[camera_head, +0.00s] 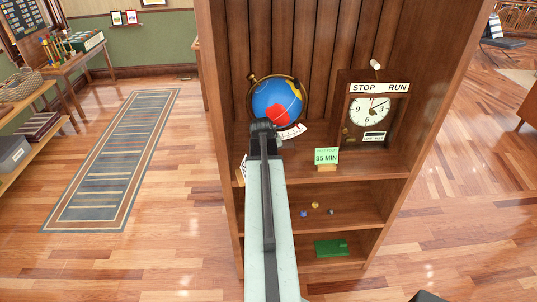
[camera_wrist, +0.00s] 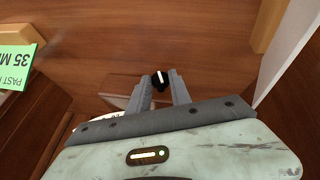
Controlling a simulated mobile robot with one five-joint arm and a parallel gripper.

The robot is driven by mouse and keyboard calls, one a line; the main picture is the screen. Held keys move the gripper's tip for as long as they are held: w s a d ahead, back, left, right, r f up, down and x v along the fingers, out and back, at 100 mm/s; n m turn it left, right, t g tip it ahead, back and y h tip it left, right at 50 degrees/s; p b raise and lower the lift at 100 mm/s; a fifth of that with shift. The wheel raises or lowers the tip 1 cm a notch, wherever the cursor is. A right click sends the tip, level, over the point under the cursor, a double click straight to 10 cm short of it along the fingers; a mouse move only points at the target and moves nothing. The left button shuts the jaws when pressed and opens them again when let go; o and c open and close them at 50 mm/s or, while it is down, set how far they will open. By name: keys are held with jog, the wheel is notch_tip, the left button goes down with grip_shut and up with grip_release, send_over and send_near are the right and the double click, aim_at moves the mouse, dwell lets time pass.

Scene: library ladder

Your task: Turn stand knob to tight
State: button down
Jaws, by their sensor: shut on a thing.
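The stand knob (camera_wrist: 161,80) is small and black with a white pointer line, and shows between my fingertips in the wrist view. My gripper (camera_wrist: 160,88) is shut on it. In the head view my gripper (camera_head: 264,128) reaches to the front of the globe's stand and hides the knob. The blue globe (camera_head: 271,99), with red land on it, stands on the shelf behind. A white label plate (camera_head: 292,132) shows just right of my gripper; its marks are too small to read. The pointer line runs nearly upright in the wrist view, slightly tilted.
A clock box (camera_head: 370,115) marked STOP and RUN stands to the right on the same shelf. A green "35 MIN" card (camera_head: 326,156) stands near the shelf edge, also in the wrist view (camera_wrist: 14,66).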

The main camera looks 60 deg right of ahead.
jog(key=shift+s+d+f+m+t+y, duration=0.1)
jog(key=shift+s+m+t+y, duration=0.1)
jog(key=shift+t+y, duration=0.35)
jog(key=shift+s+d+f+m+t+y, duration=0.1)
jog(key=shift+s+m+t+y, duration=0.2)
jog(key=shift+t, duration=0.35)
jog(key=shift+w+r+t+y+b, duration=0.1)
jog(key=shift+t+y+b, duration=0.25)
jog(key=shift+t, duration=0.05)
jog(key=c, duration=1.5)
grip_release()
jog(key=shift+r, duration=0.15)
jog(key=p+v, duration=0.6)
jog(key=v, duration=0.1)
jog(key=shift+s+a+r+p, duration=0.1)
jog(key=shift+s+r+p, duration=0.15)
jog(key=shift+p, duration=0.1)
